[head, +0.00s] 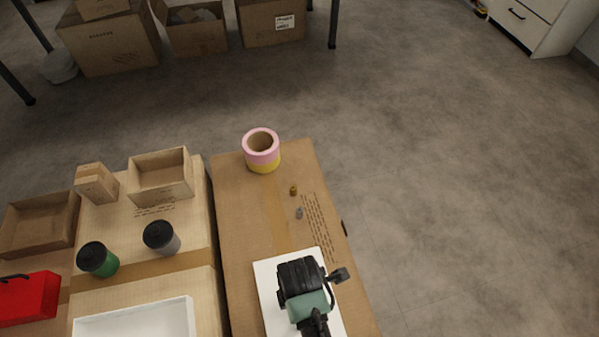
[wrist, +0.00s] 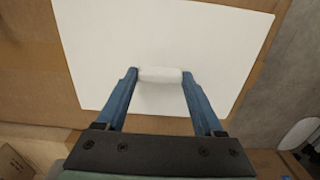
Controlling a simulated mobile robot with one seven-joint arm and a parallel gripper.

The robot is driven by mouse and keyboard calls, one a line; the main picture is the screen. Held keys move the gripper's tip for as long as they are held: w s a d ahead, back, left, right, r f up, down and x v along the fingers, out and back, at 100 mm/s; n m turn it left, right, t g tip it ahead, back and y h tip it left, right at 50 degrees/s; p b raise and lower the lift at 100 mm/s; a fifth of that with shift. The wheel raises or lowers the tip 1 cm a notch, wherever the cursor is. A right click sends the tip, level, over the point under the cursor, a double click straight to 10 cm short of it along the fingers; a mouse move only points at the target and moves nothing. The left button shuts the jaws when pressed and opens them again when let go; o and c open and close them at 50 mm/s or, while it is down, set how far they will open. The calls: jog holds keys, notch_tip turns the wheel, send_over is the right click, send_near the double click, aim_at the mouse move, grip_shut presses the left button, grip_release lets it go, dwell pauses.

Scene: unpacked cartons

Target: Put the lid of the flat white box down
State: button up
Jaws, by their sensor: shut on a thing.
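The flat white lid (head: 270,287) is over the right-hand carton in the head view, partly covered by my gripper. In the wrist view the lid (wrist: 105,45) fills the upper middle, and its white handle (wrist: 160,75) sits between my blue fingers. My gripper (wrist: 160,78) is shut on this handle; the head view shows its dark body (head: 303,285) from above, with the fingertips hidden. I cannot tell whether the lid touches the carton. The flat white box (head: 133,326) stands open on the left carton, cut off by the bottom edge.
The right carton (head: 233,205) carries a pink and yellow tape roll (head: 262,157) and two tiny items beyond the lid. Two dark-lidded cups (head: 161,238), (head: 98,260), small cardboard boxes (head: 160,178) and a red bag (head: 28,298) are on the left. Open floor lies right.

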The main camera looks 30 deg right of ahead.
jog(key=shift+f, duration=0.1)
jog(key=o, duration=1.5)
jog(key=shift+c, duration=0.2)
notch_tip(320, 180, up, 12)
jog(key=p, duration=0.4)
jog(key=shift+r+p, duration=0.2)
jog(key=shift+p, duration=0.2)
